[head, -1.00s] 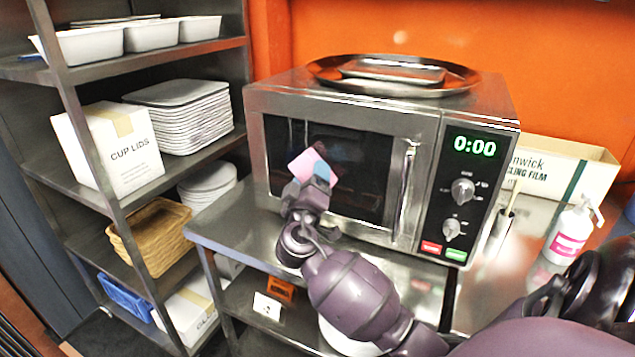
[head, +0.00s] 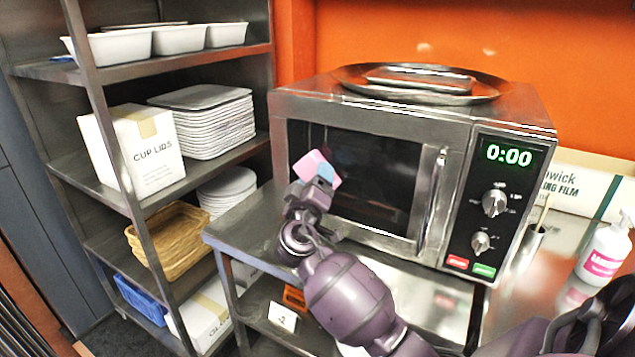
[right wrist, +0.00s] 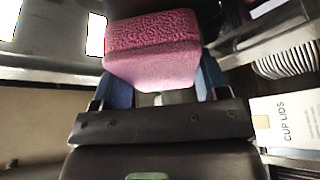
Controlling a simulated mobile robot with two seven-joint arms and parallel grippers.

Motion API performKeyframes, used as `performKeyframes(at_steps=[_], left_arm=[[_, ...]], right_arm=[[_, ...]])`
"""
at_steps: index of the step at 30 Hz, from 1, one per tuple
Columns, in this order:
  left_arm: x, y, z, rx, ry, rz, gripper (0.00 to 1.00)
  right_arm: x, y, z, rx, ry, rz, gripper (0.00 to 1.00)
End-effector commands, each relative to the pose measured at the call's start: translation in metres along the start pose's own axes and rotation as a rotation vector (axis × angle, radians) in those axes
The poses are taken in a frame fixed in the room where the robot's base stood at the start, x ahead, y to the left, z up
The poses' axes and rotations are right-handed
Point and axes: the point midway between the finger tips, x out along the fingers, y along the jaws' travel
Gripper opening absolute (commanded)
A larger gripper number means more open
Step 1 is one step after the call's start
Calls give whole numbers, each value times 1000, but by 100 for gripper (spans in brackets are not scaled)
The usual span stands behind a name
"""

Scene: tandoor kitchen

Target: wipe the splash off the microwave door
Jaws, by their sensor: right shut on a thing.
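The microwave (head: 365,165) stands on a steel table with its door (head: 372,178) shut. The door has a dark window and a vertical handle at its right. My right gripper (head: 318,184) is shut on a pink sponge (head: 314,165), in front of the left part of the door. The sponge also shows in the right wrist view (right wrist: 155,50), between the blue fingertips of the gripper (right wrist: 165,88). I cannot tell whether the sponge touches the door. No splash can be made out clearly; the sponge and gripper cover part of the window. My left gripper is not in view.
A round metal tray (head: 415,84) lies on top of the microwave. A shelf rack at the left holds white tubs, stacked trays and a cup lids box (head: 132,152). A spray bottle (head: 603,250) and a cling film box (head: 585,185) stand at the right.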

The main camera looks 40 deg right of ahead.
Motion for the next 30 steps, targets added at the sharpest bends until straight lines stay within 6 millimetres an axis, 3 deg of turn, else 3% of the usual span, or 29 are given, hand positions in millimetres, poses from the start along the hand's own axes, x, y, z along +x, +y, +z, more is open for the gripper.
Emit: performKeyframes(at_steps=[8, 30], left_arm=[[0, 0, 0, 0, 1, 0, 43], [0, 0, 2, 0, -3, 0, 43]], right_arm=[[-2, 0, -1, 1, -1, 0, 49], [-53, 0, -24, 1, 0, 0, 49]])
